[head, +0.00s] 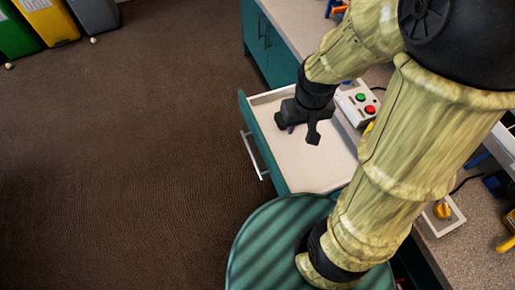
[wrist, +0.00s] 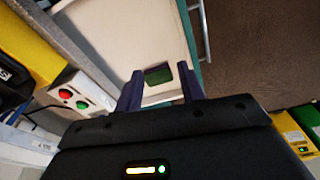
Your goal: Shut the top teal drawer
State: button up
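The teal drawer (head: 262,135) is pulled well out from under the worktop. It has a white inside and a silver bar handle (head: 253,156) on its front. In the wrist view the drawer's pale floor (wrist: 130,30) fills the upper middle, and the handle (wrist: 204,32) is right of the teal front. My gripper (head: 301,131) is over the drawer, nearer its front than its back. In the wrist view my gripper (wrist: 161,85) has its two fingers apart. A small dark green thing (wrist: 158,74) shows between them, with gaps on both sides; I cannot tell its depth.
A white box with green and red buttons (head: 361,104) is on the worktop behind the drawer. A box with a yellow knob (head: 442,211) is at the right. Green, yellow and grey bins (head: 52,20) stand far left. The brown floor before the drawer is clear.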

jog(key=a+n, duration=0.1)
jog(key=w+a+f+n, duration=0.1)
jog(key=a+n+g+p, duration=0.1)
jog(key=shift+w+a+f+h, duration=0.25)
jog(key=shift+a+f+h, duration=0.05)
jog(key=shift+a, duration=0.05)
jog(key=c, duration=0.7)
jog(key=a+f+n, duration=0.1)
jog(key=a+n, duration=0.1)
jog(key=a+f+n+g+h+p, duration=0.1)
jog(key=a+n, duration=0.1)
jog(key=w+a+f+n+h+p, duration=0.1)
jog(key=a+f, duration=0.1)
jog(key=a, duration=0.1)
jog(key=shift+n+g, duration=0.3)
jog(key=shift+n, duration=0.1)
grip_shut()
jog(key=s+a+f+n+t+h+p, duration=0.1)
jog(key=a+f+n+t+h, duration=0.1)
jog(key=a+n, duration=0.3)
jog(key=s+a+f+n+t+h+p, duration=0.1)
jog(key=a+f+n+h+p, duration=0.1)
jog(key=a+f+n+h, duration=0.2)
jog(key=shift+a+f+n+t+h, duration=0.3)
jog(key=shift+a+n+t, duration=0.1)
jog(key=shift+a+n, duration=0.75)
jog(key=shift+a, duration=0.1)
